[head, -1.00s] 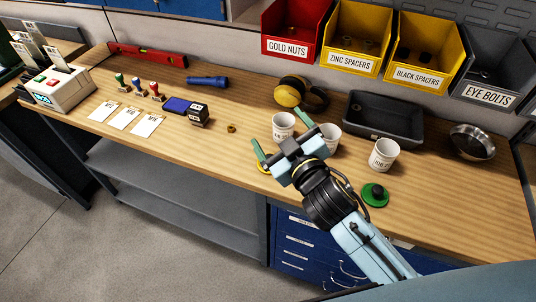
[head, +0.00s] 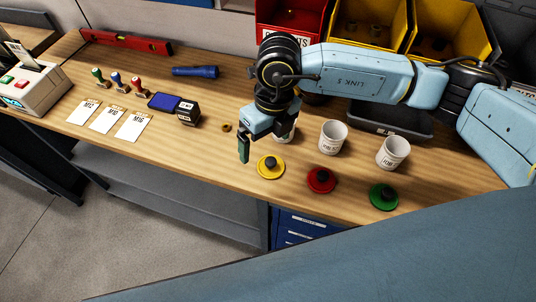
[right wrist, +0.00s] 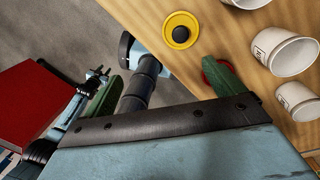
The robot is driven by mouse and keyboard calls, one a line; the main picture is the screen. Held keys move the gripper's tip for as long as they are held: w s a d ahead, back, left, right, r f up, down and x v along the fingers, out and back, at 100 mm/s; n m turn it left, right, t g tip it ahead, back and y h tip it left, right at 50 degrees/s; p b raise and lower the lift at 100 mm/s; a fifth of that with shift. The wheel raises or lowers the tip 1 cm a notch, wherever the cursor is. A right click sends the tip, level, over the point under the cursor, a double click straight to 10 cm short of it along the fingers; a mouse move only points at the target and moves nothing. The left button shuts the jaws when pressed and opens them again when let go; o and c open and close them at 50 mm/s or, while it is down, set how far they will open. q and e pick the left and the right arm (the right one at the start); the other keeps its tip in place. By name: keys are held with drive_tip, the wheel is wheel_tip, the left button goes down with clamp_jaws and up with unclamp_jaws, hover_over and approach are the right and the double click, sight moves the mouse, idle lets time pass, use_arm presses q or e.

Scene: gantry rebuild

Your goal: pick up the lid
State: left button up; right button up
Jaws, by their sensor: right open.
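Three round lids with dark knobs lie near the bench's front edge: a yellow lid (head: 271,167), a red lid (head: 321,180) and a green lid (head: 384,197). My right gripper (head: 245,148) is open, its fingers pointing down just behind and left of the yellow lid, apart from it. In the right wrist view the yellow lid (right wrist: 181,29) lies beyond the open jaws (right wrist: 165,86), and a green finger partly covers the red lid (right wrist: 212,70). My left gripper does not show clearly in either view.
Two white cups (head: 333,137) (head: 393,153) stand behind the lids; a third (head: 288,135) is partly hidden by my right gripper. A black tray (head: 400,124) is behind them.

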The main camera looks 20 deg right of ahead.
drive_tip(key=w+d+h, duration=0.2)
drive_tip(key=d, duration=0.1)
drive_tip(key=p, duration=0.1)
hover_over(272, 162)
drive_tip(key=shift+t, duration=0.3)
drive_tip(key=f, duration=0.7)
drive_tip(key=shift+s+d+f, duration=0.1)
drive_tip(key=shift+d+f, duration=0.05)
drive_tip(key=shift+d, duration=0.25)
drive_tip(key=shift+a+f+p, duration=0.2)
drive_tip(key=shift+f+p, duration=0.1)
drive_tip(key=shift+f, duration=1.15)
drive_tip(key=shift+a+f+p, duration=0.15)
drive_tip(key=shift+f+p, duration=0.15)
drive_tip(key=shift+f, duration=1.15)
drive_tip(key=c, duration=1)
